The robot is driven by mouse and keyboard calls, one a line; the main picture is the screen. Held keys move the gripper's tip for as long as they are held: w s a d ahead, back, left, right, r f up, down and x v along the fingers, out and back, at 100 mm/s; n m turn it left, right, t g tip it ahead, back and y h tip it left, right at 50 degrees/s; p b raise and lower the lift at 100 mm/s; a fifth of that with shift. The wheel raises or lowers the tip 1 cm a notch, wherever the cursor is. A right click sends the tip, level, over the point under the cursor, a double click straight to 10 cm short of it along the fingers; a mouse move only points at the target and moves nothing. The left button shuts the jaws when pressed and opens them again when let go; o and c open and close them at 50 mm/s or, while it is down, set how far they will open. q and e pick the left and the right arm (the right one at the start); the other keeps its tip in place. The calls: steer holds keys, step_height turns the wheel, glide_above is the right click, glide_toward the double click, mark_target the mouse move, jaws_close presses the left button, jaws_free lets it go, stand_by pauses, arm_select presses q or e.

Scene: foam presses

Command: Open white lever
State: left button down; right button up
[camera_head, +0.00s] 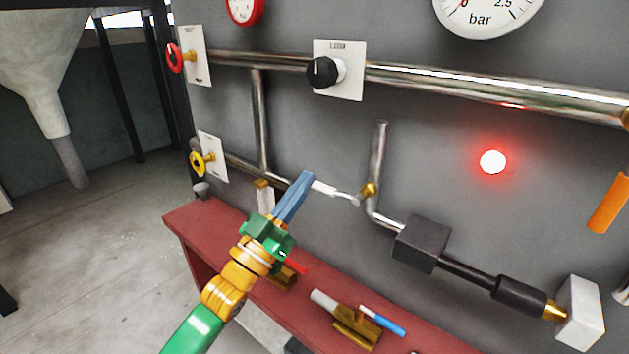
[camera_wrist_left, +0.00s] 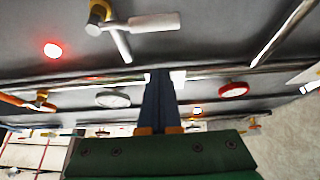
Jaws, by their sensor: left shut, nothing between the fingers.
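The white lever (camera_head: 326,188) has a white handle on a thin metal stem that runs right to a brass fitting (camera_head: 369,189) on the pipe. It lies nearly level, tilted slightly down to the right. It also shows at the top of the left wrist view (camera_wrist_left: 152,22). My left gripper (camera_head: 308,177), with blue fingers and a green body, is shut and empty. Its tips are beside the handle's left end in the head view. In the wrist view the fingertips (camera_wrist_left: 159,74) look apart from the handle. My right gripper is not in view.
A second white handle (camera_head: 265,197) with a brass top hangs left of my fingers. A black knob (camera_head: 322,72) and a glowing red light (camera_head: 493,162) are on the grey wall. A red bench (camera_head: 190,219) holding red, white and blue-handled valves runs below.

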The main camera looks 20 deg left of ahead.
mark_target(332, 191)
arm_select(q)
steer(key=w+f, duration=0.1)
steer(key=w+d+f, duration=0.1)
steer(key=w, duration=0.1)
steer(key=shift+w+d+f+p, duration=0.1)
steer(key=shift+w+f+p, duration=0.05)
steer(key=shift+p, duration=0.15)
stand_by(0.3)
